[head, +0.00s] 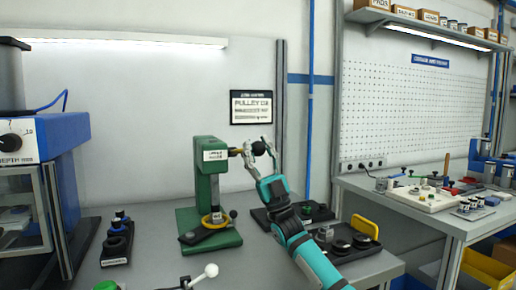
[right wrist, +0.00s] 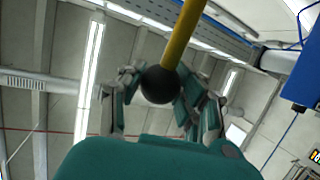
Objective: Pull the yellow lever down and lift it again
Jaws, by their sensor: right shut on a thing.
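A green press (head: 207,180) stands on the grey workbench with a label on its head. Its lever ends in a black ball knob (head: 259,148) to the right of the head. My right gripper (head: 258,150) has its fingers around this knob and is shut on it. In the right wrist view the yellow lever (right wrist: 185,35) runs up from the black ball (right wrist: 160,84), which sits between the fingers of the gripper (right wrist: 158,92). The lever's joint at the press is hard to make out in the head view. My left gripper is not in view.
A blue machine (head: 45,135) stands at the left, with a small black fixture (head: 117,240) beside it. A white-knobbed lever (head: 210,271) is at the front. Dark fixtures, one with a yellow handle (head: 365,227), lie right of the press. A second bench stands at the right.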

